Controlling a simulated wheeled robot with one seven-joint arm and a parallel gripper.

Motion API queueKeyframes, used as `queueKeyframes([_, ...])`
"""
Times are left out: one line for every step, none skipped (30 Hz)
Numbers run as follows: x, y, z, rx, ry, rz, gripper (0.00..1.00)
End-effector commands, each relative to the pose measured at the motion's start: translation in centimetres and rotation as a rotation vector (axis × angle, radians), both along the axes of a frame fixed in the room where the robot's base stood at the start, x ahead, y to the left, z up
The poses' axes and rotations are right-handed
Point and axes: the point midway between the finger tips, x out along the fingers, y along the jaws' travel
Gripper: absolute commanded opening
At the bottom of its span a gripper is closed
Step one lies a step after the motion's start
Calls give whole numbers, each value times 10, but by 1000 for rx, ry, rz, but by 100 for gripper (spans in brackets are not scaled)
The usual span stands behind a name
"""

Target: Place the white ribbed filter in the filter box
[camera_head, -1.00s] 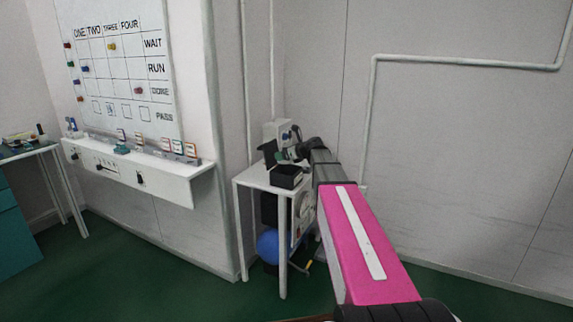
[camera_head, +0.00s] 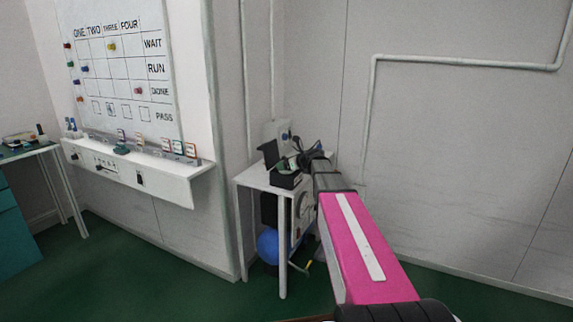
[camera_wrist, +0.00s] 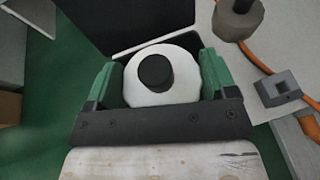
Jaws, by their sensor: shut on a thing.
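The white filter (camera_wrist: 135,88) sits between my gripper's green fingers in the wrist view, seen end-on as a white round with a dark round middle. Its ribs cannot be made out. My gripper (camera_wrist: 157,72) is shut on it. The black filter box (camera_head: 285,181) stands on the small white table in the head view, its lid (camera_head: 270,153) raised. In the wrist view a black panel (camera_wrist: 115,25), apparently the lid, lies just beyond the filter. My gripper is at the box; whether the filter touches it I cannot tell. The head view mostly hides the filter.
The white table (camera_head: 252,178) stands against the wall corner. A grey block (camera_wrist: 277,88) and an orange cable (camera_wrist: 258,57) lie right of my gripper in the wrist view. A blue ball (camera_head: 268,243) is under the table. Green floor is open in front.

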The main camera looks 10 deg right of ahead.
Motion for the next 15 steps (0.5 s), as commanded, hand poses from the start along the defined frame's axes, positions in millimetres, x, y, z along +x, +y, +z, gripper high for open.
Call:
queueKeyframes([0,0,-2,0,0,0,55])
queueKeyframes([0,0,-2,0,0,0,55])
queueKeyframes([0,0,-3,0,0,0,55])
queueKeyframes([0,0,-4,0,0,0,55])
queueKeyframes([0,0,-5,0,0,0,55])
queueKeyframes([0,0,-6,-1,1,0,55])
queueKeyframes([0,0,-7,-2,1,0,55])
queueKeyframes([0,0,-8,-2,1,0,55])
queueKeyframes([0,0,-8,-3,2,0,55])
queueKeyframes([0,0,-9,-3,2,0,55])
queueKeyframes([0,0,-9,-3,3,1,85])
queueKeyframes([0,0,-9,-4,3,2,98])
queueKeyframes([-1,0,-10,-5,4,2,100])
queueKeyframes([-1,0,-10,-5,4,2,100])
queueKeyframes([-1,0,-10,-5,5,3,100])
